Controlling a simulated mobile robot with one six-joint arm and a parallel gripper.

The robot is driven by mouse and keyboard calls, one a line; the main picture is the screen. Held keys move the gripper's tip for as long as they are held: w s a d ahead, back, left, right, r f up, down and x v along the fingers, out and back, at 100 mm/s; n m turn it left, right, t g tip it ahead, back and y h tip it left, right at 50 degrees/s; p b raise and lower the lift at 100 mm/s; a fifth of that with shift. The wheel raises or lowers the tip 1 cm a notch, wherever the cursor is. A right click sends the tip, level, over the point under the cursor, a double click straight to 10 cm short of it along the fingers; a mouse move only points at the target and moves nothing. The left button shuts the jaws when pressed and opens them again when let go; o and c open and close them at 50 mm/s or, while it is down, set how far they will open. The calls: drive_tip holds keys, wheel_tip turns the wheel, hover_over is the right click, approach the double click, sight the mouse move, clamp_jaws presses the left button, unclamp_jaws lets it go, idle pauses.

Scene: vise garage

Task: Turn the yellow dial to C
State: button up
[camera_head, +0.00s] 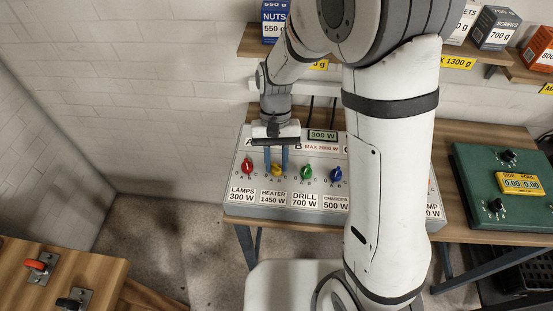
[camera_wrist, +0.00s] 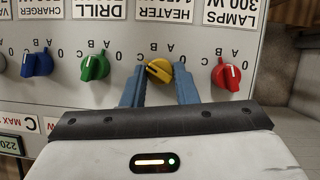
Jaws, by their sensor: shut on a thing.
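The yellow dial (camera_head: 277,170) sits on the sloped grey panel (camera_head: 233,182), above the HEATER 1450 W label. It also shows in the wrist view (camera_wrist: 158,72), which sees the panel upside down. The fingers also show in the wrist view (camera_wrist: 159,90).
The red dial (camera_head: 247,166) is close on the left; the green dial (camera_head: 306,172) and blue dial (camera_head: 336,174) are on the right. A display (camera_head: 322,135) reads 300 W. A shelf (camera_head: 257,42) with boxes is above. My arm hides the panel's right part.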

drive_tip(key=o, duration=1)
drive_tip(key=shift+r, duration=0.1)
drive_tip(key=v, duration=0.7)
drive_tip(key=shift+w+r+b, duration=0.15)
drive_tip(key=shift+r+b, duration=0.15)
drive_tip(key=shift+r, duration=0.05)
drive_tip(key=s+d+r+t, duration=0.2)
drive_tip(key=s+d, duration=0.2)
drive_tip(key=d, duration=0.1)
drive_tip(key=s+d+r+t, duration=0.3)
drive_tip(key=d, duration=0.2)
drive_tip(key=s+d+r+t, duration=0.2)
drive_tip(key=s+d, duration=0.2)
drive_tip(key=d, duration=0.2)
drive_tip(key=shift+s+r+m+t, duration=0.3)
drive_tip(key=shift+s, duration=0.05)
